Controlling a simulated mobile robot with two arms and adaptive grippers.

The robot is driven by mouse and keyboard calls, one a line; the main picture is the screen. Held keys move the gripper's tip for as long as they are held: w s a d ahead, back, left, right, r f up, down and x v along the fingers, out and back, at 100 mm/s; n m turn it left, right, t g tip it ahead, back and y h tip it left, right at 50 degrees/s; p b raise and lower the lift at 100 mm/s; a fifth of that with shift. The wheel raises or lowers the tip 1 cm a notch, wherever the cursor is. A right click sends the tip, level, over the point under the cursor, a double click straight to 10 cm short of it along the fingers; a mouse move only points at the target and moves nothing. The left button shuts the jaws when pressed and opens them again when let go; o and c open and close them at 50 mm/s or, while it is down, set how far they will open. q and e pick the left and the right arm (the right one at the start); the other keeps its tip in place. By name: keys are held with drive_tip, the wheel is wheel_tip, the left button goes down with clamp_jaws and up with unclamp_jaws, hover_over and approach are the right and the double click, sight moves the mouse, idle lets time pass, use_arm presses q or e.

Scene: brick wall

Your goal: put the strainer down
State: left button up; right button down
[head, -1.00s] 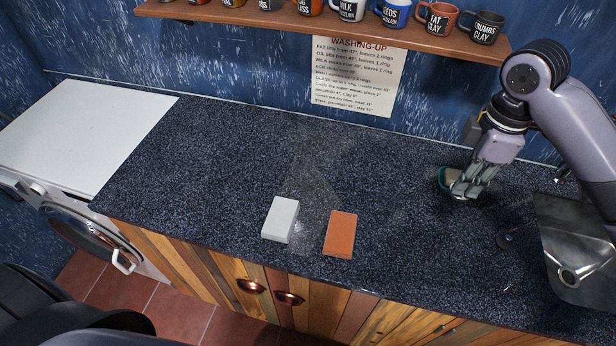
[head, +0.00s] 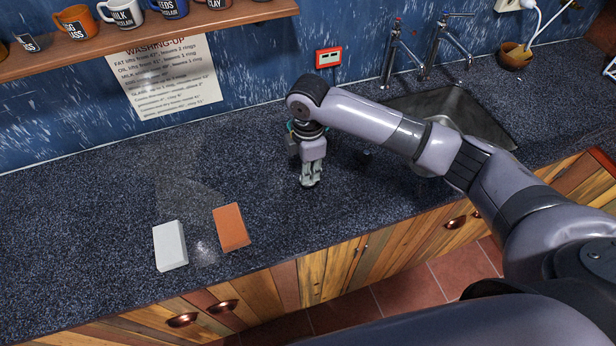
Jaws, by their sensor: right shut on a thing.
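My right gripper (head: 310,183) points down, low over the counter, to the right of the orange block. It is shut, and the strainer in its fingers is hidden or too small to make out. I cannot tell whether the strainer touches the counter. A sliver of a teal thing (head: 290,127) shows behind my right wrist, mostly covered by it. My left gripper is not in view.
A white block (head: 170,246) and an orange block (head: 231,228) lie on the dark speckled counter (head: 90,220). A sink (head: 470,108) with taps (head: 437,50) is at the back right. A small dark thing (head: 367,153) lies near the sink. Counter around the gripper is clear.

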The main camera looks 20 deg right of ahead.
wheel_tip(320, 180, down, 4)
drive_tip(key=shift+f+p, duration=0.1)
drive_tip(key=shift+p, duration=0.3)
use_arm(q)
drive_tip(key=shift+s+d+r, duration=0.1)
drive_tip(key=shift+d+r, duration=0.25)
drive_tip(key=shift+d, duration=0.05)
use_arm(e)
drive_tip(key=shift+f, duration=0.15)
drive_tip(key=shift+f, duration=0.15)
drive_tip(key=c, duration=1.6)
unclamp_jaws()
drive_tip(key=shift+o, duration=0.2)
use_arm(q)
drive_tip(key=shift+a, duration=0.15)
